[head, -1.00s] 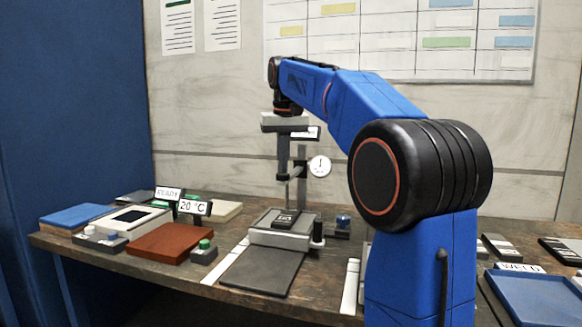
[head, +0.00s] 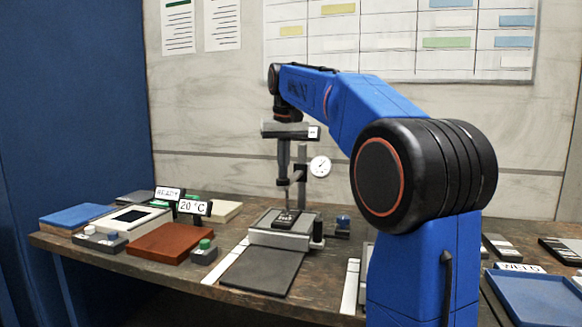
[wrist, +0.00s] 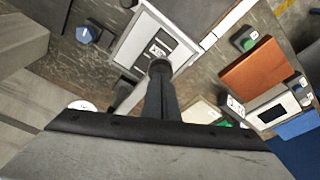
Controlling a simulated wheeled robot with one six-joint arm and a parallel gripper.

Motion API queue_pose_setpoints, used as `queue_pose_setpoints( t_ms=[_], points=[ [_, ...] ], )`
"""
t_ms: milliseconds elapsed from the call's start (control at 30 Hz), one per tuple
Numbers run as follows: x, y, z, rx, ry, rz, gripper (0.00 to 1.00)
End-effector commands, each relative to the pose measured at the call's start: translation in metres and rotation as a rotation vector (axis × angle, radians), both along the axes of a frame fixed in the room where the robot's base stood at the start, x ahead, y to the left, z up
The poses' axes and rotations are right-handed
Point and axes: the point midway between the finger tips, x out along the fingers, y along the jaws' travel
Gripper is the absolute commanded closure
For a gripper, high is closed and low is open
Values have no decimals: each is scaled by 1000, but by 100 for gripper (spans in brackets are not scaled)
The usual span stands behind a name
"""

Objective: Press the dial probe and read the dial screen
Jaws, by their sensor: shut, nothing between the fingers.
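The white round dial (head: 320,166) is on a dark upright stand (head: 302,160). Its needle points to the upper right; the figures are too small to read. Part of its white rim shows in the wrist view (wrist: 82,105). My gripper (head: 284,180) points straight down, with its fingers shut and empty, just left of the stand. A thin probe rod (head: 289,196) hangs below over the black labelled block (head: 286,217) on a grey base. The fingertips (wrist: 160,67) look close to the rod's top; contact is unclear. In the wrist view they hide the rod.
Left are a 20 °C display (head: 194,207), a small sign (head: 168,194), a brown pad (head: 172,242) and a green-button box (head: 204,250). A blue knob (head: 343,221) sits right of the base. A dark mat (head: 262,270) lies in front. A blue tray (head: 535,297) is far right.

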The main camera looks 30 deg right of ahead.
Motion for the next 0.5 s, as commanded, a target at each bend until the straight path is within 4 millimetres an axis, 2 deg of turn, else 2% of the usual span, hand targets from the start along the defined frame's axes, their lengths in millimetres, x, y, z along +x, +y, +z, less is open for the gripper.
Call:
queue_pose_setpoints(
  t_ms=[167,500],
  points=[
    [1,0,4,0,-1,0,100],
    [1,0,26,0,0,0,100]
  ],
)
